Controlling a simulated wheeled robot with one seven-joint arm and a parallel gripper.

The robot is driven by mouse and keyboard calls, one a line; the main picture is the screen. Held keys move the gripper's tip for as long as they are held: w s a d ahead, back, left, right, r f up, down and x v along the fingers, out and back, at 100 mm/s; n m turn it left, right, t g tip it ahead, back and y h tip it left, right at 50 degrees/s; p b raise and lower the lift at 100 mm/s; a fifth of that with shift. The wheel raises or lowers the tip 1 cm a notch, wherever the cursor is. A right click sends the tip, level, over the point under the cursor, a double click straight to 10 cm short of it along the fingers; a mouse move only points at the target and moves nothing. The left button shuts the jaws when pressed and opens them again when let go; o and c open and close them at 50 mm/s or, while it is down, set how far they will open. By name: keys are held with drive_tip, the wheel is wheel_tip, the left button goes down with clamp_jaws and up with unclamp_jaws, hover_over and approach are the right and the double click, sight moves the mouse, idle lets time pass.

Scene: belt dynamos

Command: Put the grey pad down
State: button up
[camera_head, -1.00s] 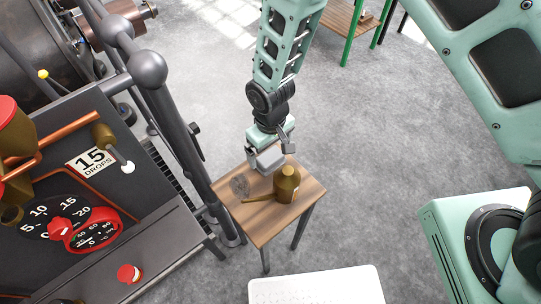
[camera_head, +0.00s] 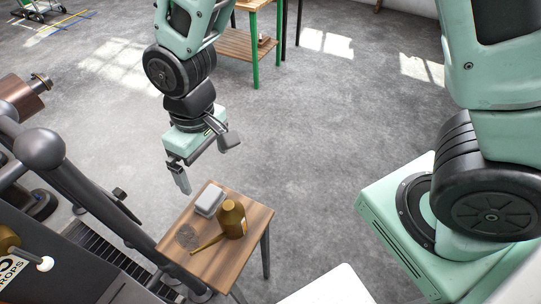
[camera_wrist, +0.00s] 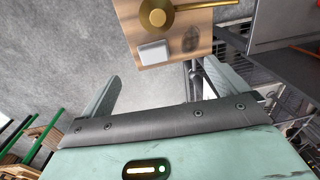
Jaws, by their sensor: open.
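The grey pad (camera_head: 209,199) is a small pale block lying flat on the wooden table (camera_head: 252,226), near its far edge. The wrist view shows the pad (camera_wrist: 154,52) beyond my fingers, clear of them. My gripper (camera_head: 206,162) is open and empty, above and beyond the table's far edge. Both fingers also show spread apart in the wrist view (camera_wrist: 151,73).
A brass oil can (camera_head: 232,219) stands right beside the pad, its long spout pointing left across the table. A dark wiry patch (camera_head: 187,236) lies left of the spout. Dark pipes and a machine crowd the left. Open floor lies to the right.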

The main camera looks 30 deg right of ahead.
drive_tip(key=s+d+r, duration=0.8)
drive_tip(key=s+r, duration=0.2)
drive_tip(key=s, duration=0.3)
drive_tip(key=shift+d+r+n, duration=0.15)
drive_tip(key=shift+d+n, duration=0.1)
drive_tip(key=shift+n, duration=0.15)
